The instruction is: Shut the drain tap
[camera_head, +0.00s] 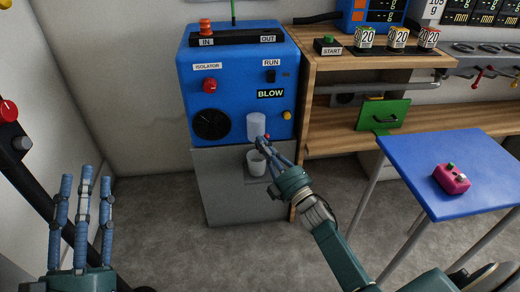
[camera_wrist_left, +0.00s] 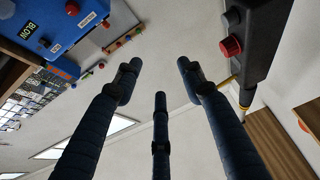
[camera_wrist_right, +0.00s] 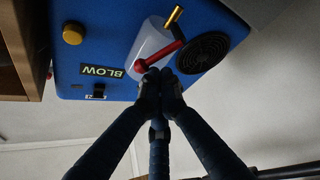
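The drain tap's red lever (camera_wrist_right: 160,55) has a round end, and a brass spout (camera_wrist_right: 174,15) shows beside it under the whitish bowl (camera_wrist_right: 148,47) on the blue unit. In the head view the bowl (camera_head: 256,125) shows on the front, with a bit of red (camera_head: 267,136) at its lower right. My right gripper (camera_wrist_right: 160,76) has its fingertips together right at the lever's round end; I cannot tell whether they touch. It also shows in the head view (camera_head: 268,147). My left gripper (camera_head: 83,180) is open and empty, fingers up, at the left.
A light cup (camera_head: 256,163) stands below the bowl at the grey cabinet (camera_head: 215,180). The blue unit (camera_head: 232,75) carries a red isolator knob and a run switch. A blue table (camera_head: 420,160) with a pink box (camera_head: 451,180) stands right. A wooden bench (camera_head: 335,140) is behind.

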